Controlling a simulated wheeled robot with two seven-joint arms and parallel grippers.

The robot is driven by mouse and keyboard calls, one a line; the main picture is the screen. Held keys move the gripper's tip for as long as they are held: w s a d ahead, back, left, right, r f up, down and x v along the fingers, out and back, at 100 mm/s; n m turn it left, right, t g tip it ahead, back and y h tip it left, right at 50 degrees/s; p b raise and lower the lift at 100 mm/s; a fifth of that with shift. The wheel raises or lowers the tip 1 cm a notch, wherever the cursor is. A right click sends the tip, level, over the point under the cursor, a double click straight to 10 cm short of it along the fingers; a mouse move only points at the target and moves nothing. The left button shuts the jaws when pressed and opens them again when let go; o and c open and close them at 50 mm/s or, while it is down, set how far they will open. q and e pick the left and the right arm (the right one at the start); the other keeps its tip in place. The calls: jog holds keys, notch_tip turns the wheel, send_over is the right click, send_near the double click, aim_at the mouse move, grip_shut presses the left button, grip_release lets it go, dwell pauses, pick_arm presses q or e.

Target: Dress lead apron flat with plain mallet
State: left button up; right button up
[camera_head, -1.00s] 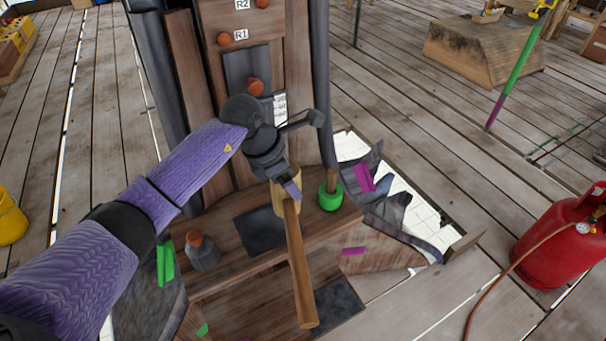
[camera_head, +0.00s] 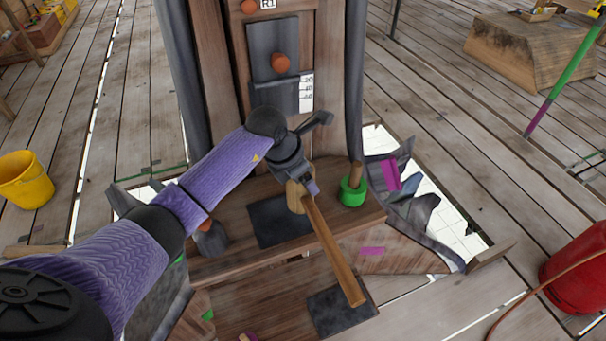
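A wooden mallet with a pale round head (camera_head: 297,197) and a long brown handle (camera_head: 336,254) is in my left gripper (camera_head: 308,184). The gripper looks shut on the mallet near its head; the fingertips are partly hidden. The head is over the right part of a dark grey flat sheet (camera_head: 265,228) on the wooden ledge, and contact cannot be told. Another dark sheet (camera_head: 340,312) lies lower down. A grey panel (camera_head: 275,45) is on the upright wooden face. I cannot tell which grey piece is the apron. My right gripper is out of view.
A green pot with a wooden stub (camera_head: 352,190) stands on the ledge, right of the mallet. A grey piece with an orange knob (camera_head: 212,238) stands left. Crumpled grey sheets (camera_head: 415,210) edge a floor opening. A yellow bucket (camera_head: 24,180) and red cylinder (camera_head: 575,268) stand farther off.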

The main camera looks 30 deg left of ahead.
pick_arm(q)
notch_tip(320, 180, up, 2)
jog(key=shift+s+r+p, duration=0.1)
jog(key=shift+p, duration=0.25)
jog(key=shift+f, duration=0.25)
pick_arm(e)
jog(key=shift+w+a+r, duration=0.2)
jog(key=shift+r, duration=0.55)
pick_arm(q)
notch_tip(320, 180, down, 4)
jog(key=b, duration=0.3)
jog(key=shift+f+b, duration=0.2)
jog(key=shift+b, duration=0.1)
jog(key=shift+c, duration=0.8)
jog(key=shift+r, duration=0.2)
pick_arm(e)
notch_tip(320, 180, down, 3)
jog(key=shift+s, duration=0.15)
